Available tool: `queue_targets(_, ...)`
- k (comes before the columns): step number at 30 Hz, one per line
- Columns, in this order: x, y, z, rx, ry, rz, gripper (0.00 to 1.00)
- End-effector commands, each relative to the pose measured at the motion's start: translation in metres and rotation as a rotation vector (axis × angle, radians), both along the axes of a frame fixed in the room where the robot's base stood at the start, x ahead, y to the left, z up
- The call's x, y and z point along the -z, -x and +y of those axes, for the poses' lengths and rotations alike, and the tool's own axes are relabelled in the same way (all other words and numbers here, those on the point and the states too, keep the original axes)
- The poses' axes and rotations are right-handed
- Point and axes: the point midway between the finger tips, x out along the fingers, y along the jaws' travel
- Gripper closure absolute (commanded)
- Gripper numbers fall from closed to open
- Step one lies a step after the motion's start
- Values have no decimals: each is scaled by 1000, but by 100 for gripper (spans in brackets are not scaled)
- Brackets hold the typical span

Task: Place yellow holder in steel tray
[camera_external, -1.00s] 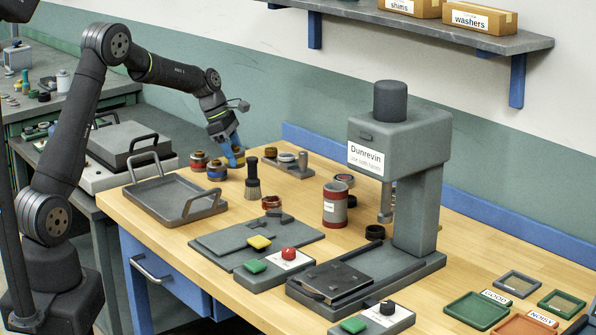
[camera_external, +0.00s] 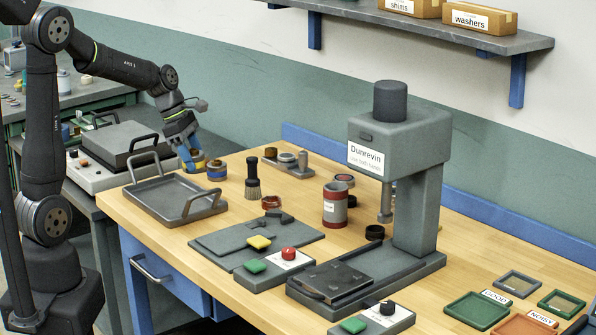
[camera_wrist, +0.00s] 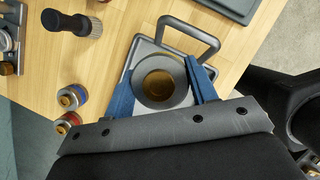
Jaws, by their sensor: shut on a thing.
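My gripper (camera_external: 193,164) is shut on the yellow holder (camera_external: 198,158). In the wrist view the holder (camera_wrist: 158,84) is a round grey ring with a golden inside, between the two blue fingers of my gripper (camera_wrist: 162,80). The steel tray (camera_external: 165,203) is a shallow grey tray with two upright handles, at the left of the bench. In the wrist view the tray (camera_wrist: 133,66) lies beneath the held holder, partly hidden by it. In the external view the holder is at the tray's back right side; its exact height cannot be told.
A blue-banded holder (camera_external: 217,171) stands right of my gripper, and a red-banded holder (camera_wrist: 67,122) stands close by. A dark brush (camera_external: 253,182) stands upright farther right. The tray's handle (camera_external: 205,199) rises at its right side. The tray floor looks empty in the external view.

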Motion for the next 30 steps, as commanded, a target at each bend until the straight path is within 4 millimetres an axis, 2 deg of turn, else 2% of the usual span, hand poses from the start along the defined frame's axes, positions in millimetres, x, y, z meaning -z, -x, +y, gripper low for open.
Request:
queue_targets(1, -1, 10, 5, 0, 1, -2, 94)
queue_targets(5, 2, 26, 13, 0, 1, -3, 94)
queue_targets(10, 7, 30, 20, -3, 0, -1, 94)
queue_targets(14, 20, 13, 32, -6, -2, 2, 94)
queue_targets(24, 61, -45, 69, -5, -1, 1, 94)
queue_targets(30, 72, -62, 79, -2, 0, -1, 94)
